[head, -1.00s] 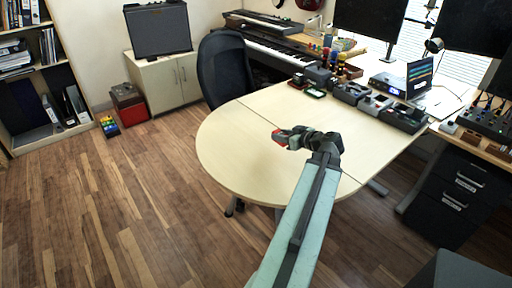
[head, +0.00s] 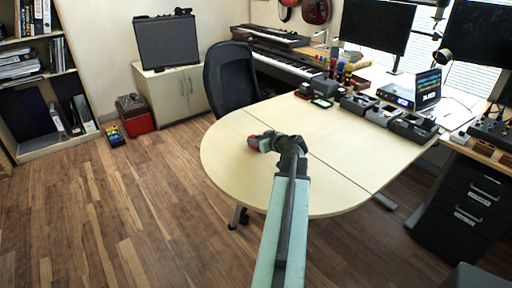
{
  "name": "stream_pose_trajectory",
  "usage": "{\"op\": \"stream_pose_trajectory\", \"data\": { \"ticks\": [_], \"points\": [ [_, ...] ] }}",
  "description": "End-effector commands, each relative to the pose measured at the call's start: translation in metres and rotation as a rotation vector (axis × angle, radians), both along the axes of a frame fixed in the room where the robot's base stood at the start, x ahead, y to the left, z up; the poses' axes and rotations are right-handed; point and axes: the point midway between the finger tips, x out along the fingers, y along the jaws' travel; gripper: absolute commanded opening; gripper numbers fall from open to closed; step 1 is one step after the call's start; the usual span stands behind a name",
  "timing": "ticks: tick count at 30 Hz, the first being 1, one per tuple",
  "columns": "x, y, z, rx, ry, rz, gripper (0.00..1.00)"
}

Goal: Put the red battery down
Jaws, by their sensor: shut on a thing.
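My gripper (head: 262,141) is over the rounded left end of the pale wooden desk (head: 231,168). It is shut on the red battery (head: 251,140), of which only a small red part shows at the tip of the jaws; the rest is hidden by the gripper. The battery is at or just above the desk top; I cannot tell whether it touches it.
The desk around my gripper is bare. Several dark devices (head: 412,127) stand along its far right side. A dark office chair (head: 230,75) stands behind the desk, close to its far edge. A drawer unit (head: 462,205) is at the right.

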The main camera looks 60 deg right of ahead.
Motion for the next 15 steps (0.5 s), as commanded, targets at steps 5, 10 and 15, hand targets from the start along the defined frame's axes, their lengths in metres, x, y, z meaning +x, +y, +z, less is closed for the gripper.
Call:
{"op": "stream_pose_trajectory", "data": {
  "ticks": [5, 10, 15],
  "points": [
    [0.0001, 0.0002, -0.0024, 0.000, 0.000, 0.000, 0.00],
    [0.0003, 0.0003, -0.0066, 0.000, 0.000, 0.001, 0.00],
    [0.0004, 0.0005, -0.0049, 0.000, 0.000, 0.001, 0.56]
  ]
}}
